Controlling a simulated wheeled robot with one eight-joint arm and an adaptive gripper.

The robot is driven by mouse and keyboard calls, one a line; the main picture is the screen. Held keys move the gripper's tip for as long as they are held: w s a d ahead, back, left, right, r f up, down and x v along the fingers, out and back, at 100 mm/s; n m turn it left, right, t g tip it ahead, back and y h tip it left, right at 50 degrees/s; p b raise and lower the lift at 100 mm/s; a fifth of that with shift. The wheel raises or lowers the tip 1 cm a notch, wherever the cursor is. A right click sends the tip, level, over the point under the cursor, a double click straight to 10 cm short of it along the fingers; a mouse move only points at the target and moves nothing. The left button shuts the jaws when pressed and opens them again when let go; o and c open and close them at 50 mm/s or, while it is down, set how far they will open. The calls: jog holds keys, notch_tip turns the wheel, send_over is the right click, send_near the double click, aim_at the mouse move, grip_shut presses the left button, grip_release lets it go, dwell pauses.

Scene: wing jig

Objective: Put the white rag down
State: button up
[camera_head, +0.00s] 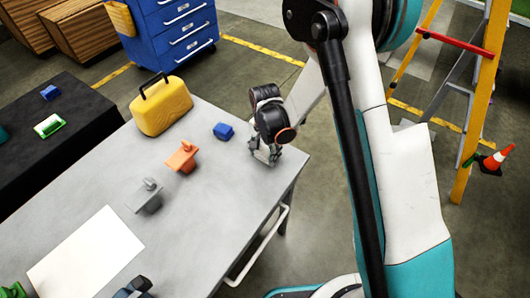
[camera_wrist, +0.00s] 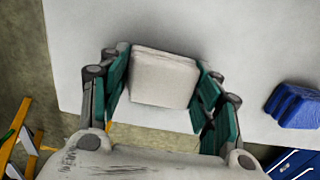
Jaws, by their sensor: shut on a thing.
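In the wrist view the white rag (camera_wrist: 163,77) is a folded, pale block between the two teal finger pads of my gripper (camera_wrist: 160,88). My gripper is shut on it. In the head view my gripper (camera_head: 266,156) points down at the grey table (camera_head: 215,190), close to its right corner. The rag is hardly visible there behind the fingers. I cannot tell whether the rag touches the tabletop.
A blue folded rag (camera_head: 223,131) lies just left of my gripper. An orange block-like item (camera_head: 182,157), a grey one (camera_head: 146,197), a yellow case (camera_head: 162,106) and a white sheet (camera_head: 86,254) are also on the table. A yellow ladder (camera_head: 484,110) stands at the right.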

jog(key=shift+f, duration=0.15)
jog(key=o, duration=1.2)
